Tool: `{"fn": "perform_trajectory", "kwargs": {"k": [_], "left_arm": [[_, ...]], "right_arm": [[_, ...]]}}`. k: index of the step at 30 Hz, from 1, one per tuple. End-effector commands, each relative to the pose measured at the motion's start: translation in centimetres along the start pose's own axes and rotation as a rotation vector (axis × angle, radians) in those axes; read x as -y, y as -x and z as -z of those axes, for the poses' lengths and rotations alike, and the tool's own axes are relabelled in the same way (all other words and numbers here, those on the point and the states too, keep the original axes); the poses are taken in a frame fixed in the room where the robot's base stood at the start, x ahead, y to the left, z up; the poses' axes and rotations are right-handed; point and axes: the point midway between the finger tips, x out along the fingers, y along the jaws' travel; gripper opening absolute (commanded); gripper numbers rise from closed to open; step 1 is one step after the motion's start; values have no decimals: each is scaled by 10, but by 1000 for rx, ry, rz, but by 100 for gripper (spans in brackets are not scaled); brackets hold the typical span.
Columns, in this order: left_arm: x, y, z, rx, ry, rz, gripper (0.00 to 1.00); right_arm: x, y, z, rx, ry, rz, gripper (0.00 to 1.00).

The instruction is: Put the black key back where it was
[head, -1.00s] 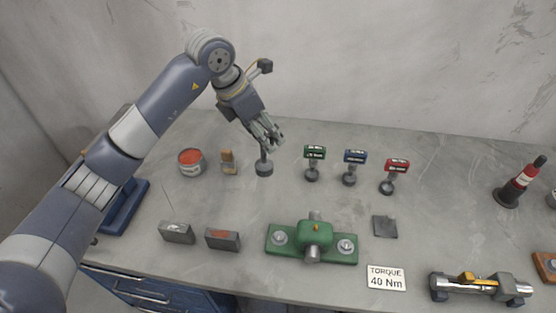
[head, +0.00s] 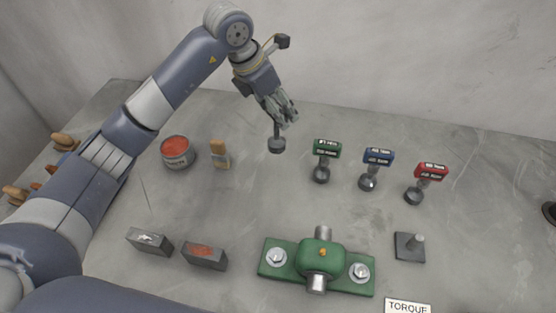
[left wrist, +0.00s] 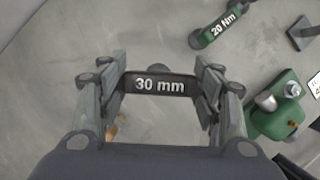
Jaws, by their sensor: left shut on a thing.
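The black key is labelled "30 mm" in the left wrist view (left wrist: 160,85). My left gripper (head: 285,112) is shut on its top bar, with a finger at each end of the label. In the head view the key (head: 277,143) hangs upright below the fingers, its round dark socket end down. I cannot tell whether that end touches the bench. My right gripper is not in view.
Green (head: 325,150), blue (head: 377,158) and red (head: 430,172) keys stand in a row to the right. A green bolted fixture (head: 318,264) lies in front, with a small dark plate with a peg (head: 410,246) beside it. A red-topped can (head: 177,152) and brush (head: 220,155) are at left.

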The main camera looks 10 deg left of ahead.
Motion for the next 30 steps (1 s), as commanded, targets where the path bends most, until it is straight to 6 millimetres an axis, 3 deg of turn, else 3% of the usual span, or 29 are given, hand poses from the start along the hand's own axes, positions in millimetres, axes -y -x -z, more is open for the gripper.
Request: {"fn": "perform_trajectory", "kwargs": {"k": [6,21,30], "left_arm": [[1,-31,14,-2,2,4,17],[1,-80,35,0,1,4,17],[0,-86,37,3,-1,0,17]], "right_arm": [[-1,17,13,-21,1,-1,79],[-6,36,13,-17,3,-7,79],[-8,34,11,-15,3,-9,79]]}}
